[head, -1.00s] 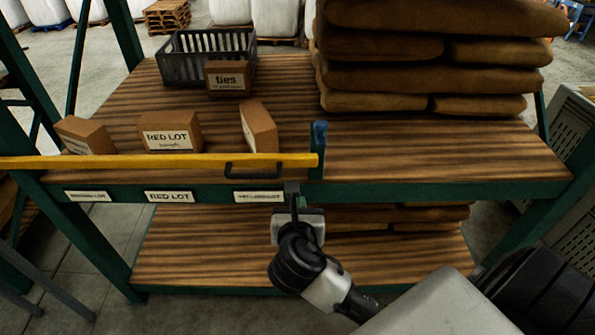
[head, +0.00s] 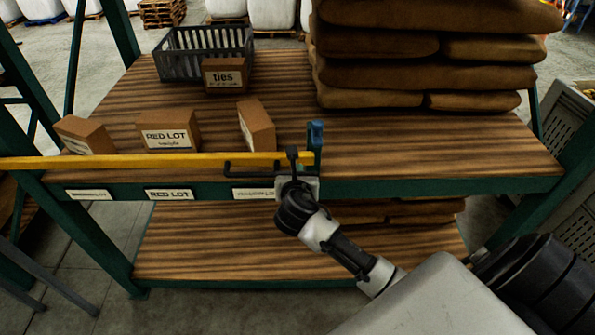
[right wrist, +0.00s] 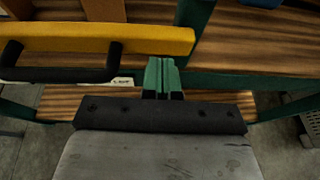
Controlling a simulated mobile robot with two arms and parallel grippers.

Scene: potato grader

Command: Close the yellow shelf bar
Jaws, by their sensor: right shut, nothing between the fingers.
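The yellow shelf bar (head: 130,161) runs level along the left part of the shelf front, with a black handle (head: 250,168) near its right end. That end lies close to the short post with a blue top (head: 317,133); I cannot tell whether it touches or is seated there. My right gripper (head: 292,154) is shut and empty, in front of the bar between its handle and its end. In the right wrist view the closed green fingertips (right wrist: 161,74) are just below the bar's end (right wrist: 165,40), with the handle (right wrist: 60,73) to their left. My left gripper is not in view.
Several brown boxes (head: 168,130) stand behind the bar, and a dark crate (head: 190,65) stands farther back. Stacked brown sacks (head: 420,75) fill the shelf's back right. The green front rail (head: 420,190) carries white labels. The shelf top right of the post is clear.

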